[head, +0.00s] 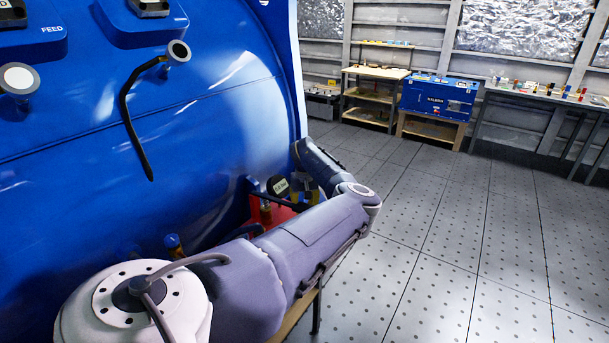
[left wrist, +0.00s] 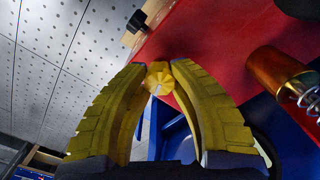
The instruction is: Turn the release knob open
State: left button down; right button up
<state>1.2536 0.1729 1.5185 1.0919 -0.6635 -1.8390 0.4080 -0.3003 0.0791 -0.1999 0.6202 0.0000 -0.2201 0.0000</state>
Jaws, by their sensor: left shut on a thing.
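The release knob appears to be the small yellow faceted knob (left wrist: 160,76) in the left wrist view, standing in front of a red panel (left wrist: 205,45). My left gripper (left wrist: 158,70) has its two yellow ribbed fingers on either side of the knob, with their tips closed on it. The knob's turn angle cannot be read. In the head view my left arm crosses the lower middle, and only bits of yellow show near its wrist, beside a round gauge (head: 278,188) and a red part (head: 265,215). My right gripper is in neither view.
A large blue tank (head: 120,170) with a hanging black strap (head: 133,125) fills the left of the head view. A copper-coloured cylinder (left wrist: 280,75) with a spring stands right of the fingers. Benches and a blue case (head: 438,95) stand far back. The floor at right is clear.

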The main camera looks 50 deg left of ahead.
pick_arm(q)
jog(key=shift+s+d+f+n, duration=0.1)
jog(key=shift+f+n, duration=0.05)
jog(key=shift+n, duration=0.45)
jog(key=c, duration=1)
grip_release()
notch_tip(320, 180, up, 12)
dwell(0.4)
